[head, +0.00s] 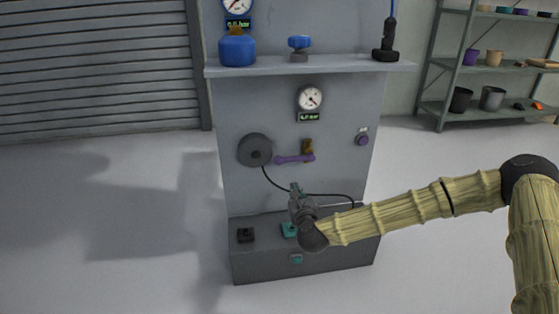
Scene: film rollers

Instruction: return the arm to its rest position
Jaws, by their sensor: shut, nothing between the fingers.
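My arm reaches in from the right of the head view, across the lower front of a grey machine panel (235,195). My gripper (295,188) is at the arm's left end, pointing up and away in front of the panel. It is shut with nothing in it. It sits below a purple lever handle (292,159) and appears apart from it. A teal part (288,230) on the lower step is partly hidden by my gripper's wrist.
A round dark reel (255,150) and a black cable are on the panel. A gauge (310,97) is above. The panel's shelf (340,64) holds a blue vessel (237,50), a blue-topped valve (299,45) and a black tool (386,45). A storage rack (462,70) stands right. Floor at left is clear.

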